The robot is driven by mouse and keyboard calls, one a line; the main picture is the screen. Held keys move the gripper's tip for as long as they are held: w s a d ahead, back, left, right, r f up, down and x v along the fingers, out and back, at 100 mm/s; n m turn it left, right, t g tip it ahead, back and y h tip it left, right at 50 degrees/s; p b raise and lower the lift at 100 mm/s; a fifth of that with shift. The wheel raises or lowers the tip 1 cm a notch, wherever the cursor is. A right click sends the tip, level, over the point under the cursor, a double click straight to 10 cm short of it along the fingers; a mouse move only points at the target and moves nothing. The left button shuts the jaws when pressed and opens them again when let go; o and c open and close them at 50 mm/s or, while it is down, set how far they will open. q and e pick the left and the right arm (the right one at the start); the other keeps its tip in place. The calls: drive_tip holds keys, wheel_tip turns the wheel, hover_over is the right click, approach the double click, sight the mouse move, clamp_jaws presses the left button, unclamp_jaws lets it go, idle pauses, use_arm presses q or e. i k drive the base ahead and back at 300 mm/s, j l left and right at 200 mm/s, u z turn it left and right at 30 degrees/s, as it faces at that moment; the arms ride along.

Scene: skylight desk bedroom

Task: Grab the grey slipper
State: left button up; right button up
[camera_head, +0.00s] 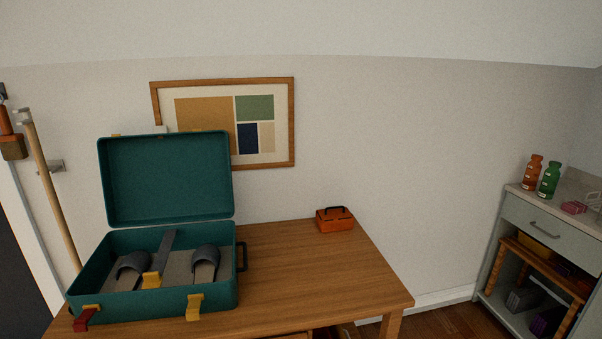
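Two grey slippers lie in an open teal suitcase on the wooden desk. The left slipper (133,264) is near the left wall of the case, and the right slipper (205,264) is near its right wall. Both have a dark grey strap and a paler sole. The front wall of the suitcase (150,304) hides part of the case floor. Its lid (166,180) stands up at the back. Neither of my grippers shows in the head view.
A long dark grey item and a yellow piece lie between the slippers. An orange toolbox (335,219) stands at the desk's back right. The desk (310,275) is clear right of the suitcase. A cabinet (530,221) with bottles stands at far right. A wooden pole (52,190) leans at left.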

sight(206, 258)
drive_tip(key=j+z, duration=0.15)
drive_tip(key=j, duration=1.2)
drive_tip(key=j+z, duration=0.1)
drive_tip(key=j, duration=0.4)
drive_tip(key=k+j+z, duration=0.15)
drive_tip(key=j, duration=0.35)
drive_tip(key=j+z, duration=0.1)
drive_tip(key=j, duration=0.4)
drive_tip(key=k+j+z, duration=0.1)
drive_tip(key=j, duration=0.35)
drive_tip(key=j+z, duration=0.15)
drive_tip(key=j, duration=0.35)
drive_tip(key=k+j+z, duration=0.1)
drive_tip(key=j, duration=0.35)
drive_tip(key=i+j+z, duration=0.1)
drive_tip(key=j+z, duration=0.25)
drive_tip(key=j, duration=1)
drive_tip(key=k+j+z, duration=0.1)
drive_tip(key=j+z, duration=0.25)
drive_tip(key=j, duration=0.95)
